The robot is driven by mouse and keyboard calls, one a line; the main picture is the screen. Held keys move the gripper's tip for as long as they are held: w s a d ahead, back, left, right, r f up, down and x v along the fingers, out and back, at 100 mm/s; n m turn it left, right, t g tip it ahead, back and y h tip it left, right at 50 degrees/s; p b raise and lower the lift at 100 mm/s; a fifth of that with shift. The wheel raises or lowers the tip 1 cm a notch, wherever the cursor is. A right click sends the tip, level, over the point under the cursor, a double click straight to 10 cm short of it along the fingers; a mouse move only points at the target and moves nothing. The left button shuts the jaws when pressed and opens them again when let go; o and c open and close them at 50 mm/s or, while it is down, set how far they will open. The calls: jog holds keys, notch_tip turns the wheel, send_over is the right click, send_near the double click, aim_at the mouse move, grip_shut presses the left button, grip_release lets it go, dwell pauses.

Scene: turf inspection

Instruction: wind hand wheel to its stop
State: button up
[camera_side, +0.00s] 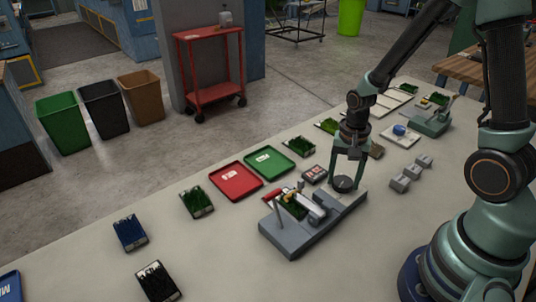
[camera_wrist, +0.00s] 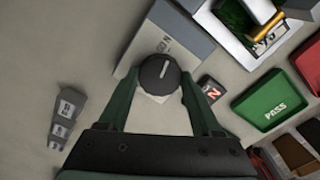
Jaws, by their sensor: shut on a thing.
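The hand wheel (camera_side: 343,184) is a dark round knob at the right end of a grey fixture (camera_side: 291,243) on the table. It also shows in the wrist view (camera_wrist: 159,74), with a pale mark line across its top. My gripper (camera_side: 348,176) points down over it, with one green finger on each side. In the wrist view my gripper (camera_wrist: 158,88) is shut on the hand wheel. I cannot tell the wheel's stop in either view.
A red tray (camera_side: 236,194) and a green PASS tray (camera_side: 255,170) lie left of the fixture. A grey stepped block (camera_side: 402,183) stands to its right. Several turf samples lie along the table, one of them green (camera_side: 197,214). Bare table lies in front of the fixture.

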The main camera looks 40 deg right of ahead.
aim_at(343, 181)
dwell(0.4)
jog(key=o, duration=1.4)
notch_tip(343, 181, up, 12)
jog(key=shift+r, duration=0.1)
jog(key=shift+s+a+r+n+t, duration=0.4)
jog(key=shift+a+r+n+t, duration=0.6)
jog(key=shift+r+n, duration=0.8)
jog(key=shift+s+a+r+n+t, duration=0.4)
jog(key=shift+a+r+n+t, duration=0.55)
jog(key=shift+r+n, duration=0.85)
jog(key=shift+s+a+r+n+t, duration=0.4)
jog(key=shift+a+r+n+t, duration=0.65)
jog(key=shift+n, duration=1.25)
